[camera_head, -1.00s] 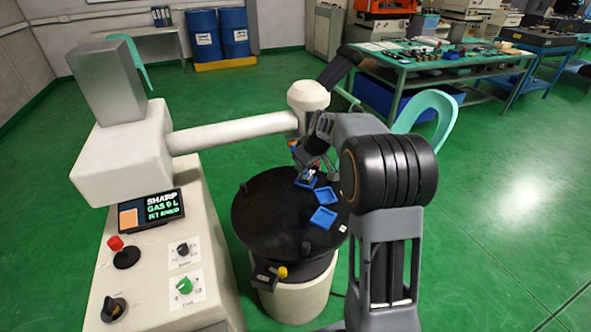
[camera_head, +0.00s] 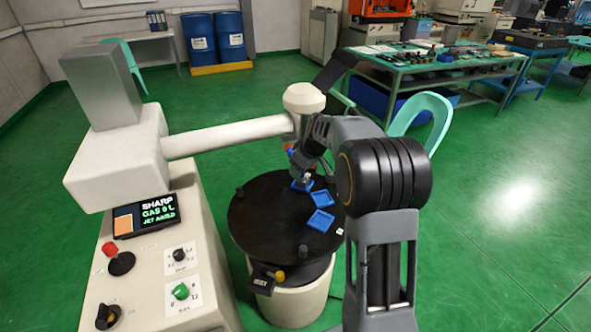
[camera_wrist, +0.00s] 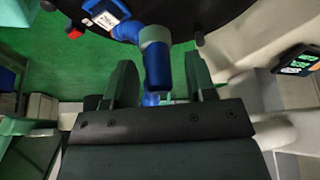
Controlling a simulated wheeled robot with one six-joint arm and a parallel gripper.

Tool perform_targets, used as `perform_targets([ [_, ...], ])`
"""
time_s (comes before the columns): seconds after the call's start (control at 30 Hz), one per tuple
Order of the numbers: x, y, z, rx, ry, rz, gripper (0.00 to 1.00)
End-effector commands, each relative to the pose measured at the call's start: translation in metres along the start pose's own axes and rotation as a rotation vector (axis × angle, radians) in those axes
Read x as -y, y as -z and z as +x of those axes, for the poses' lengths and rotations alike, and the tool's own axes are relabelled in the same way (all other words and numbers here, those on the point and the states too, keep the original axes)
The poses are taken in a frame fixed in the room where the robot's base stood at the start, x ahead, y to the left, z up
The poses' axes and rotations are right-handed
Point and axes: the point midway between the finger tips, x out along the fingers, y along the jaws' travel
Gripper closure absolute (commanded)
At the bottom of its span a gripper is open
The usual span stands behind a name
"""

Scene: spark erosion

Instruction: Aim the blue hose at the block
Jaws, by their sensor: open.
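The blue hose (camera_wrist: 157,68) shows in the wrist view as a jointed blue pipe with a grey-white collar. Its end lies between the two spread fingers of my gripper (camera_wrist: 161,84), with a gap on each side. My gripper is open. In the head view my gripper (camera_head: 308,168) is over the far part of the round black table, and the hose is mostly hidden behind it. In the wrist view a pale, marked piece (camera_wrist: 107,12) lies beyond the hose's bend, perhaps the block.
A second blue tray (camera_head: 321,220) lies on the black table (camera_head: 262,215). A beige machine column and horizontal arm (camera_head: 225,135) stand close to my gripper. Its display (camera_head: 146,215) and knobs are at left. A green workbench (camera_head: 440,62) and chair are behind; green floor is open at right.

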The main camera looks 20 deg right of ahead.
Motion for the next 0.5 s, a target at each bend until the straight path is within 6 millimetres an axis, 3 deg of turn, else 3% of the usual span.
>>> perform_targets([
  [0.27,-0.001,0.001,-0.015,-0.004,-0.004,0.000,0.49],
  [0.5,0.000,0.000,-0.062,-0.004,-0.004,0.000,0.49],
])
